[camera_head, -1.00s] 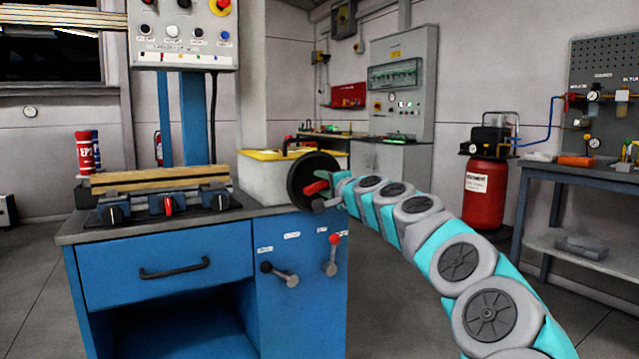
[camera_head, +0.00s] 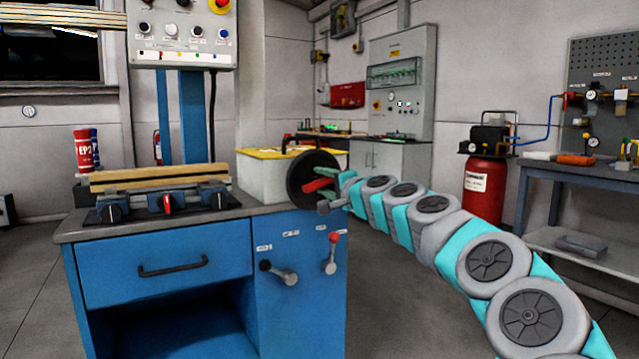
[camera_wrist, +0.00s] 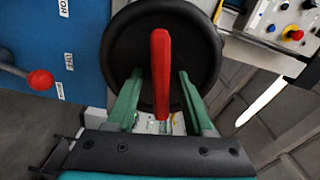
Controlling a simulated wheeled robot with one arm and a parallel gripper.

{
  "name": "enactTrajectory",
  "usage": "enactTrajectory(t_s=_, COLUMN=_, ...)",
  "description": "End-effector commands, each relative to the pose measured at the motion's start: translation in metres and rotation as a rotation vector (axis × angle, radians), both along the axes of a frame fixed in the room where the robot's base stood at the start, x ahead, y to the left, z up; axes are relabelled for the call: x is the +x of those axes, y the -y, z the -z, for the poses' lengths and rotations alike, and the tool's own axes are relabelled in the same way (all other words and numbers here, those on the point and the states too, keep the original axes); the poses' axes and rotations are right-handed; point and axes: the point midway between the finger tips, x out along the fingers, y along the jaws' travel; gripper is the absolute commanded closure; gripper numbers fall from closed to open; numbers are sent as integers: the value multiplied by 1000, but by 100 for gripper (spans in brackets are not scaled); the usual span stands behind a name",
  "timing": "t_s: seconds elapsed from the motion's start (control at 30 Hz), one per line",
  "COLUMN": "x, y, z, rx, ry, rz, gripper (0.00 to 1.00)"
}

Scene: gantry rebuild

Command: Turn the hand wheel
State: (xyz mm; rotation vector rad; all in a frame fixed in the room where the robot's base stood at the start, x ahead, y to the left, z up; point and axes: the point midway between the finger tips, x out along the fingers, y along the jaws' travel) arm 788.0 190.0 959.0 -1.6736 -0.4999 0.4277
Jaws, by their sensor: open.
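The hand wheel (camera_head: 309,178) is a dark round disc at the right end of the blue cabinet's top. It fills the upper middle of the wrist view (camera_wrist: 124,62), with a red bar-like handle (camera_wrist: 160,75) running across its face. My gripper (camera_wrist: 158,85) is open. Its two green fingers reach toward the wheel, one on each side of the red handle's lower part, with gaps visible on both sides. In the head view my gripper (camera_head: 340,185) is close to the wheel; its fingertips are hard to make out there. I cannot tell whether the fingertips touch the wheel.
The blue cabinet (camera_head: 160,267) has a red-knobbed lever (camera_head: 332,252) and a black-knobbed lever (camera_head: 279,272) below the wheel. A white bin with a yellow lid (camera_head: 262,177) stands behind the wheel. A red tank (camera_head: 484,192) and a workbench (camera_head: 585,175) are to the right.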

Motion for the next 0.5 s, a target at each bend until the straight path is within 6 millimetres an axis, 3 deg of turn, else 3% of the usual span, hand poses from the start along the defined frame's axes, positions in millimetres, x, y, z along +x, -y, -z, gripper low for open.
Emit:
enactTrajectory(t_s=0.2, x=-24, y=17, z=0, rx=1, ry=2, rz=1, gripper=48)
enactTrajectory(t_s=0.5, x=-43, y=28, z=0, rx=0, ry=0, rz=-1, gripper=48)
